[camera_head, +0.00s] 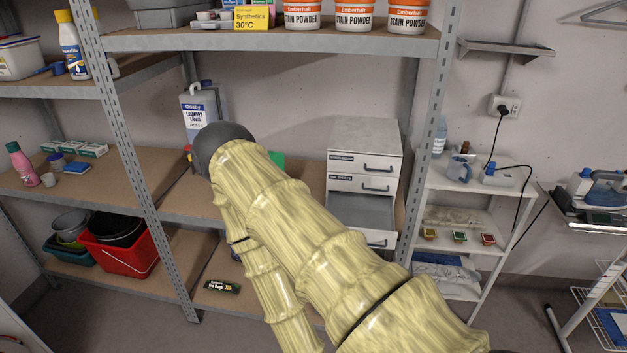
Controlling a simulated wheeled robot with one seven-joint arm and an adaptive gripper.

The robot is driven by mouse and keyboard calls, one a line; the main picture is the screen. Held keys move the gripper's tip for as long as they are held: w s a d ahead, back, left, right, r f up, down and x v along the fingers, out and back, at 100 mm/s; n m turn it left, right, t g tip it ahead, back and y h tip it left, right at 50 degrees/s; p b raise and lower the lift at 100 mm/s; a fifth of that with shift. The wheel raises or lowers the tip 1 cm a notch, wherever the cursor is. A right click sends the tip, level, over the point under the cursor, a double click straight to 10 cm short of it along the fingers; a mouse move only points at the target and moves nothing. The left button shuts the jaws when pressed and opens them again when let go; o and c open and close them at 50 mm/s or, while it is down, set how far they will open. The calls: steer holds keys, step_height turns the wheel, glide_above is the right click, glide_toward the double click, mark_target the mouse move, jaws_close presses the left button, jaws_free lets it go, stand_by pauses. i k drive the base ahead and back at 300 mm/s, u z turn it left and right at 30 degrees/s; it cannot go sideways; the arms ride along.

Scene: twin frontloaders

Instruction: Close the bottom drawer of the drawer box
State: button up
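The drawer box (367,139) is a grey-white cabinet on the middle shelf, right of centre. Its top drawer (358,162) and middle drawer (361,185) look shut, each with a dark handle. The bottom drawer (364,212) is pulled out, and its grey inside shows. Its front (381,238) is partly visible, and its lower left is hidden behind my arm. My arm, in a pale yellow ribbed cover, rises from the lower right to a dark rounded part left of the box. My gripper is not visible.
A laundry liquid can (199,112) stands behind the dark end of my arm. A metal shelf upright (429,130) rises just right of the box. A white side shelf (474,180) holds small items. A red bucket (118,256) sits at lower left.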

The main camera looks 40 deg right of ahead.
mark_target(385, 239)
steer(key=z, duration=1.4)
steer(key=k, duration=0.05)
steer(key=z, duration=0.25)
